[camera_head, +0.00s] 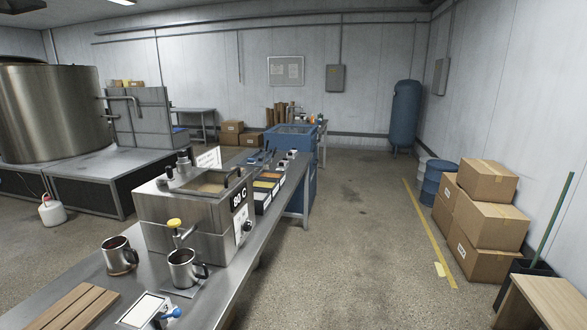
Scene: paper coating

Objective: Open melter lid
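The melter (183,222) is a steel box with an "80 C" label, standing on the long steel table. Its top carries a dark bar handle (236,178) near the right edge and metal knobs (183,160) toward the back left. A tan area (212,184) shows within the top; I cannot tell whether it is wax seen inside or part of the lid. A tap with a yellow knob (174,223) is on the front. My gripper is not in view.
Cardboard boxes (487,225) stand at right. The floor between is clear.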

